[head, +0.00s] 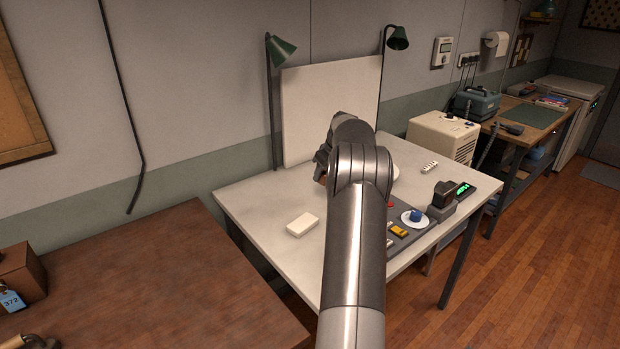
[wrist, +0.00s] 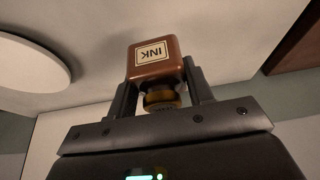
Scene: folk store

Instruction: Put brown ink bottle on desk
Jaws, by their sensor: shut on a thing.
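The brown ink bottle (wrist: 157,58), with a pale INK label and a dark-yellow cap, is held between the two fingers of my gripper (wrist: 160,88) in the wrist view. The wrist picture appears upside down, so the bottle looks upright, cap up. In the head view my gripper (head: 322,168) is over the back middle of the white desk (head: 262,205), in front of the white upright board (head: 310,110). My arm hides most of the bottle there. I cannot tell whether its base touches the desk.
A white box (head: 302,224) lies left of my arm. Right of it are a grey tray (head: 402,240), a saucer with a blue thing (head: 416,216) and a dark device (head: 442,200). Green lamps (head: 281,48) flank the board. A brown table (head: 140,280) stands left. The desk's left part is mostly clear.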

